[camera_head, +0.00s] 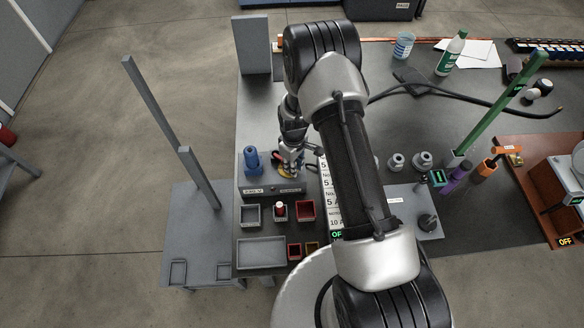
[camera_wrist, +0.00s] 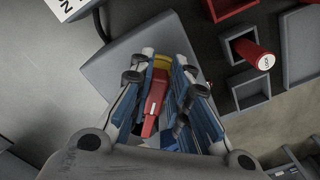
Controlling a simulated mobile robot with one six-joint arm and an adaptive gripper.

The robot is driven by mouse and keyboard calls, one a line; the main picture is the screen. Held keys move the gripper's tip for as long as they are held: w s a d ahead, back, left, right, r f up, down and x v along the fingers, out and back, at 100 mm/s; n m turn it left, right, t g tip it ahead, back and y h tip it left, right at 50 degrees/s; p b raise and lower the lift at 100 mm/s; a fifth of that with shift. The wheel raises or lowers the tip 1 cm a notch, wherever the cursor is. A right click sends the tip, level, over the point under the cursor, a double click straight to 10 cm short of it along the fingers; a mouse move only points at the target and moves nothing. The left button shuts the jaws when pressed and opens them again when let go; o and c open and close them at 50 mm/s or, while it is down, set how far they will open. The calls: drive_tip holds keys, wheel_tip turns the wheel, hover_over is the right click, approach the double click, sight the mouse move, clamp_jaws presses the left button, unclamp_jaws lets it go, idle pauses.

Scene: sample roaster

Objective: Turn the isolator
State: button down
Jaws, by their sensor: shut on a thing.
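The isolator has a red handle (camera_wrist: 155,96) with a yellow part (camera_wrist: 161,62) at its far end, on a grey box. In the wrist view the handle lies between the two fingers of my gripper (camera_wrist: 168,98), which is shut on it. In the head view my gripper (camera_head: 290,164) is down at the box (camera_head: 272,188), and only a bit of yellow (camera_head: 285,171) shows beside the fingers. The handle's exact angle is hard to tell, as the fingers hide part of it.
A blue fitting (camera_head: 252,159) stands close left of my gripper. Small grey and red trays (camera_head: 305,209) and a red-capped item (camera_head: 280,210) lie in front of the box. A tall grey block (camera_head: 252,45) stands behind. A label board (camera_head: 331,199) is to the right.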

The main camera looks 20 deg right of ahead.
drive_tip(key=n, duration=0.1)
drive_tip(key=n+b, duration=0.1)
drive_tip(key=n, duration=0.2)
drive_tip(key=shift+w+d, duration=0.3)
drive_tip(key=shift+w, duration=0.05)
drive_tip(key=shift+w+d+n+b, duration=0.15)
drive_tip(key=shift+n+b, duration=0.15)
drive_tip(key=shift+n, duration=0.6)
drive_tip(key=shift+w+a+n+b, duration=0.15)
drive_tip(key=shift+n+b, duration=0.1)
drive_tip(key=shift+n, duration=0.65)
drive_tip(key=shift+d+n, duration=0.1)
drive_tip(key=shift+n, duration=0.2)
drive_tip(key=c, duration=1.5)
unclamp_jaws()
wheel_tip(320, 180, up, 12)
